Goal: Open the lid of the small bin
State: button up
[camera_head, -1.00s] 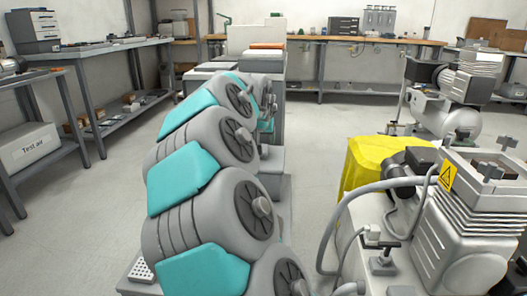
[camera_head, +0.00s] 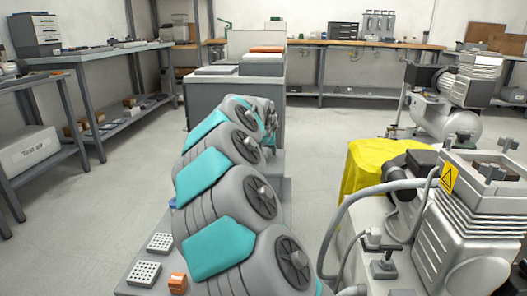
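I cannot make out a small bin or its lid for certain. A bright yellow, sheet-like thing (camera_head: 372,165) stands behind the near compressor; it may be a bag or a cover, and I cannot tell what is under it. My grey and teal arm reaches forward up the middle of the view. My gripper is not visible; the far end of the arm is hidden behind its own links.
A compressor (camera_head: 462,225) with a hose stands close at right, another (camera_head: 450,95) behind it. Benches (camera_head: 90,55) line the left side, and a wooden-topped bench (camera_head: 370,42) runs along the back. A grey cabinet (camera_head: 208,100) stands ahead. The floor left of my arm is clear.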

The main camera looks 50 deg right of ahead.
grip_shut()
dwell(0.3)
dwell(1.0)
